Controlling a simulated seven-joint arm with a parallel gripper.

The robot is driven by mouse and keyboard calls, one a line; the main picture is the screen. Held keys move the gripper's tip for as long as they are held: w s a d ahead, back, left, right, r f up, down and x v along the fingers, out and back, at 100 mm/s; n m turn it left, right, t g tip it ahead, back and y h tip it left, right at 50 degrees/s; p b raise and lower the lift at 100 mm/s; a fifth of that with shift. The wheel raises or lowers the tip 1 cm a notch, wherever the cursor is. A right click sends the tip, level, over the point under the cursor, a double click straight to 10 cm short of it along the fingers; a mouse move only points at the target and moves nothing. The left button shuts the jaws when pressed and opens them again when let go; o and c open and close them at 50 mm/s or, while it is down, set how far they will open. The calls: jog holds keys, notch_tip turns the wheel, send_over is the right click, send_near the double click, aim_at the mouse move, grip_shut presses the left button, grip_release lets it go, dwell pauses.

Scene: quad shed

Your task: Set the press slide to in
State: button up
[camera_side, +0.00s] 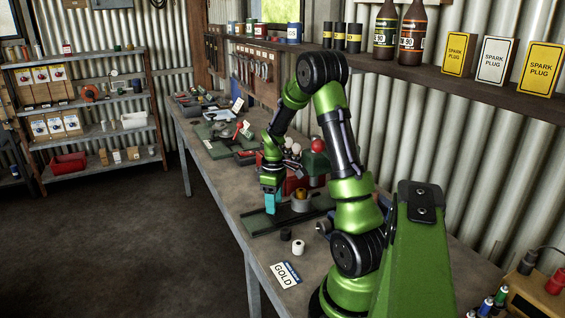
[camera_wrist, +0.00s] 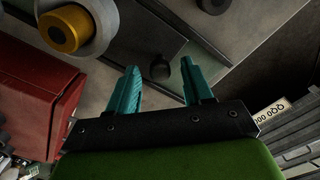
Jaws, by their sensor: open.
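The press slide is a dark flat plate (camera_wrist: 138,35) with a small dark round knob (camera_wrist: 160,71), seen in the wrist view. In the side view, the dark press base (camera_side: 262,221) lies along the bench, and my gripper partly hides the slide. My gripper (camera_side: 271,208) points down over the left part of the base. In the wrist view my gripper (camera_wrist: 160,67) has its two teal fingers apart, with the knob showing between the fingertips. I cannot tell if either finger touches it. A silver ring with a yellow core (camera_wrist: 66,28) stands beside the plate.
A red block (camera_wrist: 35,95) is close at the left in the wrist view. A black cylinder (camera_side: 285,234), a white cylinder (camera_side: 298,247) and a GOLD card (camera_side: 285,275) lie on the near bench (camera_side: 245,255). Tools crowd the far bench. The bench's left edge is close.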

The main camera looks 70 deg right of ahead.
aim_at(288, 210)
jog(key=shift+f, duration=0.1)
grip_shut()
jog(key=shift+s+d, duration=1.8)
jog(key=shift+c, duration=0.2)
grip_release()
jog(key=shift+o, duration=0.2)
jog(key=shift+w+a, duration=0.15)
